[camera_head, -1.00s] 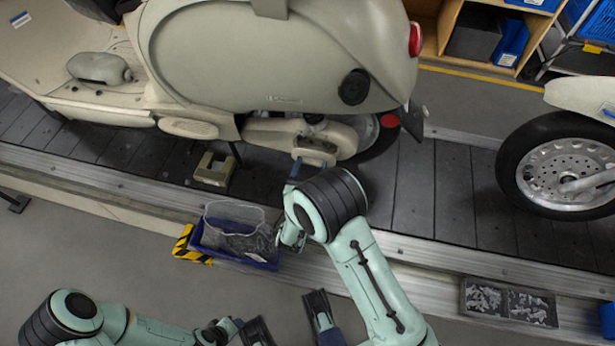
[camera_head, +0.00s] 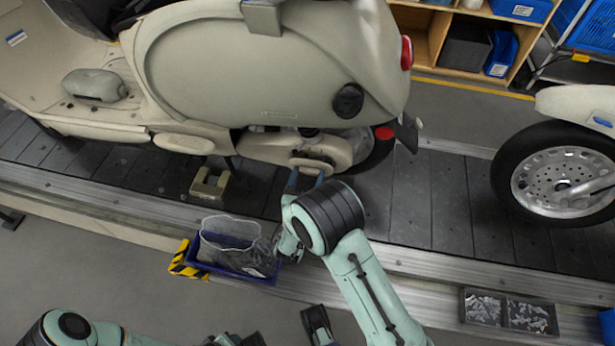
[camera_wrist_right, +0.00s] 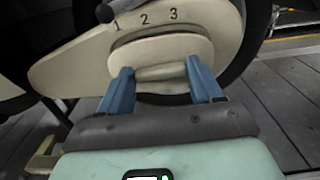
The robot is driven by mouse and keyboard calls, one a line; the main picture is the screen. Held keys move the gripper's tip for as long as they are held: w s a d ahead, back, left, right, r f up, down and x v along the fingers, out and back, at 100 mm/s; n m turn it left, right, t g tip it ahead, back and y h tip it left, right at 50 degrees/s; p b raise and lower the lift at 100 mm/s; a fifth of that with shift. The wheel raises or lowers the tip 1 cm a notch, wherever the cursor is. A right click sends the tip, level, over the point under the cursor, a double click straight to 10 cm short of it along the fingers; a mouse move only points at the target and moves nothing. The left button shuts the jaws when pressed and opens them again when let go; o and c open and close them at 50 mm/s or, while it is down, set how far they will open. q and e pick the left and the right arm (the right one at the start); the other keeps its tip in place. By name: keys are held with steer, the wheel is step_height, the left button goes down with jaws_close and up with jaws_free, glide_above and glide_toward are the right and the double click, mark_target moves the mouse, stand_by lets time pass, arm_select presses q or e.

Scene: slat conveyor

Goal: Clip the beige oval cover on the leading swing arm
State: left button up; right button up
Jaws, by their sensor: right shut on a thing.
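The leading beige scooter fills the upper left of the head view. Its swing arm (camera_head: 268,146) runs along its lower rear and carries the marks 1, 2 and 3 in the right wrist view (camera_wrist_right: 75,72). My right gripper (camera_head: 306,174) is shut on the beige oval cover (camera_wrist_right: 160,52), with a blue finger at each end of its raised grip. The cover lies against the swing arm below a dark curved slot. I cannot tell whether it is clipped in. My left gripper (camera_head: 278,333) is open and empty at the bottom edge, partly cut off.
The slat conveyor (camera_head: 435,205) carries a second scooter (camera_head: 565,180) at the right. A blue bin (camera_head: 265,276) with a clear bag stands at the conveyor's near edge. A tray of small parts (camera_head: 510,312) is at lower right. A beige block (camera_head: 210,184) sits on the slats.

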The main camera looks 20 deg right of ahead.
steer(key=shift+w+d, duration=0.2)
steer(key=shift+w, duration=0.05)
stand_by(0.4)
arm_select(q)
steer(key=shift+f, duration=0.2)
arm_select(e)
steer(key=shift+x, duration=1)
steer(key=shift+w+d, duration=0.1)
steer(key=o, duration=1.1)
arm_select(q)
steer(key=shift+s+d+r+g+p, duration=0.2)
steer(key=shift+s+d+r+p, duration=0.15)
steer(key=shift+s+r, duration=0.25)
steer(key=shift+s+d+r+g+p, duration=0.2)
steer(key=shift+s+d+r+p, duration=0.15)
steer(key=shift+s, duration=0.3)
arm_select(e)
steer(key=v, duration=1.3)
